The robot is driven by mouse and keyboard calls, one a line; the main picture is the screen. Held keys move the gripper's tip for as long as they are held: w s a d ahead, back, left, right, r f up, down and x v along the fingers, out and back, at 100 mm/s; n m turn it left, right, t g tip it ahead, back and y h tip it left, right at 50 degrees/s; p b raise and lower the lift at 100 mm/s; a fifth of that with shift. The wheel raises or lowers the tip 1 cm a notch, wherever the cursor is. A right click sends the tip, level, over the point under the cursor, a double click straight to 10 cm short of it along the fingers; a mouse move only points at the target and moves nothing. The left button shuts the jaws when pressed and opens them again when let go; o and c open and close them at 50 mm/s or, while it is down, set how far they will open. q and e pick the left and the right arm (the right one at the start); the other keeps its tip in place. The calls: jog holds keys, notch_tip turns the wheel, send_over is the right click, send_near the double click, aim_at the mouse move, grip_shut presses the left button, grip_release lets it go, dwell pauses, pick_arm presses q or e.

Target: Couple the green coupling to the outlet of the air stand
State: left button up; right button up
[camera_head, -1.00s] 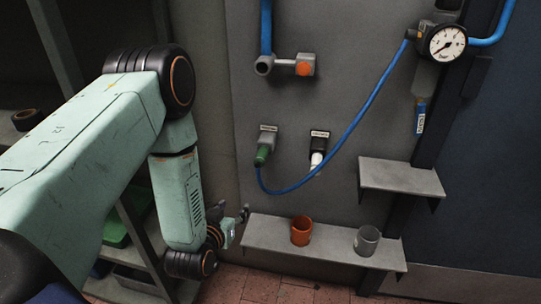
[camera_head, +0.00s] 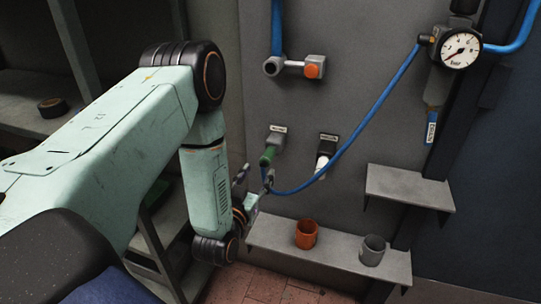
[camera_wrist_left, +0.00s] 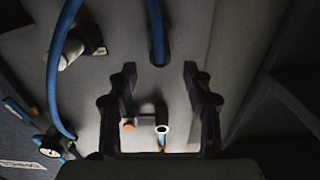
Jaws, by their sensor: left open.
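The green coupling (camera_head: 268,156) sits in a grey wall holder, pointing down, with a blue hose (camera_head: 363,129) at its lower end. My left gripper (camera_head: 254,182) is open and empty just below and left of it, its fingers near the hose. The outlet (camera_head: 272,66) is a grey open fitting higher on the wall beside an orange knob (camera_head: 313,70). It also shows between the fingers in the left wrist view (camera_wrist_left: 162,129). My right gripper is not seen.
A white coupling (camera_head: 322,163) sits in a second holder to the right. A shelf (camera_head: 336,246) below carries an orange cup (camera_head: 306,234) and a grey cup (camera_head: 373,250). A small empty shelf (camera_head: 409,184) and the pressure gauge (camera_head: 460,48) are at the right.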

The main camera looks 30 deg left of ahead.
aim_at(264, 164)
pick_arm(q)
jog(key=shift+a, duration=0.15)
jog(key=shift+w, duration=0.3)
jog(key=shift+b+x, duration=1.25)
jog(key=shift+x, duration=2.95)
jog(key=shift+c, duration=0.2)
grip_shut()
jog(key=shift+p+v, duration=1.3)
jog(key=shift+v, duration=1.7)
